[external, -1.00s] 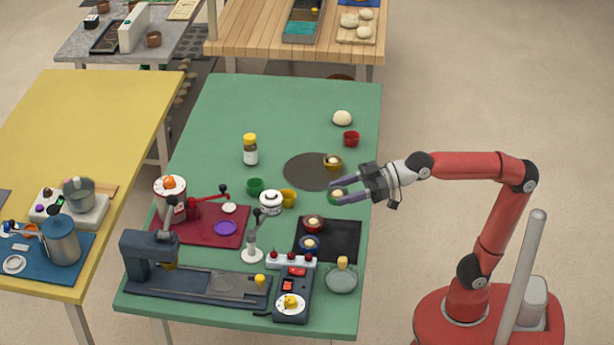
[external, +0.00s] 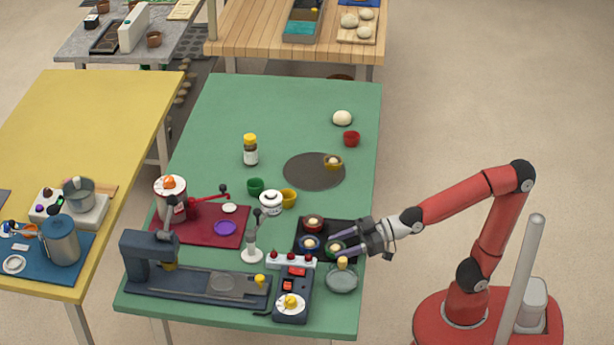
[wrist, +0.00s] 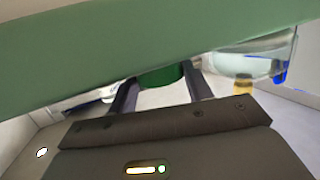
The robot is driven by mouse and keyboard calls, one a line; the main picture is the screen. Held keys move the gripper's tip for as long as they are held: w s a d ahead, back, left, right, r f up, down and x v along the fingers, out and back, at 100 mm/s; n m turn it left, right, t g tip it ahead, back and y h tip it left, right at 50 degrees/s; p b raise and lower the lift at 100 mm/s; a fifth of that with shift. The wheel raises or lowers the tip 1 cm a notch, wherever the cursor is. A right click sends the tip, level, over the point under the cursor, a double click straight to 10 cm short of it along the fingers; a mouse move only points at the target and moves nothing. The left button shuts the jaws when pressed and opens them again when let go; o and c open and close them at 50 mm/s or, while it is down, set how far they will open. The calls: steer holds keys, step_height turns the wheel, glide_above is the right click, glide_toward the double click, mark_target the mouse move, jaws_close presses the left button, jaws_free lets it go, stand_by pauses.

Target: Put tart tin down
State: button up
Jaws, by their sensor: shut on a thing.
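My gripper (external: 343,246) is shut on a green tart tin (external: 335,249) with a pale filling, over the front right part of the black tray (external: 343,226). I cannot tell whether the tin touches the tray. In the wrist view the green tin (wrist: 161,77) sits between my fingers (wrist: 158,90), its upper part hidden by a green surface. A red tin (external: 313,222) and a blue tin (external: 309,243), both with pale fillings, stand on the tray to the left. A yellow-brown tin (external: 333,162) stands on the dark round mat (external: 307,172).
A glass jar (external: 342,279) stands close in front of the held tin; it also shows in the wrist view (wrist: 252,64). A device with red knobs (external: 291,262) is at the tray's front left.

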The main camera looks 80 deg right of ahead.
steer(key=shift+f, duration=0.2)
steer(key=shift+f, duration=0.15)
steer(key=o, duration=1)
steer(key=shift+c, duration=0.2)
steer(key=shift+r, duration=0.3)
steer(key=shift+o, duration=0.3)
steer(key=v, duration=1.2)
steer(key=shift+b, duration=0.35)
